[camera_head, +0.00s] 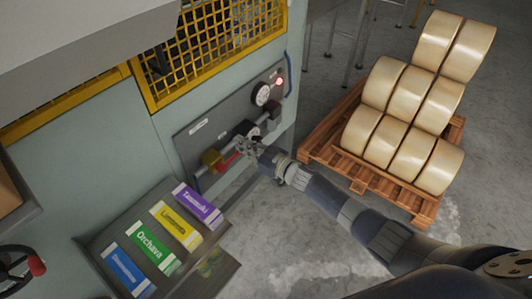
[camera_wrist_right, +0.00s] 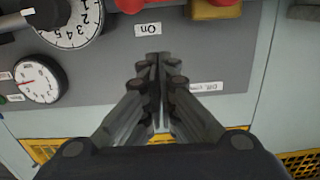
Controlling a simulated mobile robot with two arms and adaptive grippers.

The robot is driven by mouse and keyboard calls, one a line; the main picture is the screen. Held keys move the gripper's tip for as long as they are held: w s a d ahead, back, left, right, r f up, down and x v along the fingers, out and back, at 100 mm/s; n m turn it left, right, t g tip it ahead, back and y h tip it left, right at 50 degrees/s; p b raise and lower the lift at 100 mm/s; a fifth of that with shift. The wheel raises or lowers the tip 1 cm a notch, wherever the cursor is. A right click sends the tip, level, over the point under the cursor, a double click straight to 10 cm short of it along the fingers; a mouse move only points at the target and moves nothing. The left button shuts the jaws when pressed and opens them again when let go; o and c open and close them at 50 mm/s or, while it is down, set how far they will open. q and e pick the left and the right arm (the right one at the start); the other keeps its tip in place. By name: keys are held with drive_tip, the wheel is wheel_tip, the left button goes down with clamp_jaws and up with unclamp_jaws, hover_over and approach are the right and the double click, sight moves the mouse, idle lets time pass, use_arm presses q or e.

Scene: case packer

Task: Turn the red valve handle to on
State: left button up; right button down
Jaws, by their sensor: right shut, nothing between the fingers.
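The red valve handle (camera_head: 229,161) is on the dark panel of the machine, beside a brass-coloured fitting (camera_head: 211,158). My right gripper (camera_head: 247,147) is in front of the panel, just right of the handle, and partly hides the parts behind it. In the right wrist view its fingers (camera_wrist_right: 155,58) are shut together with nothing between them. An "On" label (camera_wrist_right: 148,29) is just beyond the fingertips. Red parts (camera_wrist_right: 130,5) are cut off by the top edge there, so the handle's full shape is hidden. My left gripper is not in view.
The panel also carries a round gauge (camera_head: 263,94), a lit red lamp (camera_head: 279,81) and a numbered dial (camera_wrist_right: 70,22). Coloured cartons (camera_head: 176,224) lie on a rack at lower left. A wooden pallet (camera_head: 350,170) of large rolls stands at right.

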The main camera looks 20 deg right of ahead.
drive_tip(key=f+b+v, duration=0.1)
drive_tip(key=v, duration=0.9)
drive_tip(key=s+d+f+m+g+h+b, duration=0.1)
drive_tip(key=s+d+f+h, duration=0.3)
drive_tip(key=f, duration=0.6)
drive_tip(key=s+d+f+m+g+h, duration=0.1)
drive_tip(key=s+d+f+m+g, duration=0.1)
drive_tip(key=s+f, duration=0.65)
drive_tip(key=s+d+f+m+g+h+b, duration=0.1)
drive_tip(key=s+d+f+h, duration=0.2)
drive_tip(key=f, duration=1)
drive_tip(key=s+a+f+g, duration=0.1)
drive_tip(key=s+f+g, duration=0.2)
drive_tip(key=s, duration=0.9)
drive_tip(key=s+a+f+g+h+b, duration=0.1)
drive_tip(key=s+f+g, duration=0.2)
drive_tip(key=s+f, duration=0.5)
drive_tip(key=s+f+g+h, duration=0.1)
drive_tip(key=s+f+g, duration=0.2)
drive_tip(key=s, duration=1.3)
wheel_tip(320, 180, down, 3)
drive_tip(key=shift+s+a+f+b, duration=0.2)
drive_tip(key=shift+s+a+b, duration=0.1)
drive_tip(key=shift+a, duration=0.1)
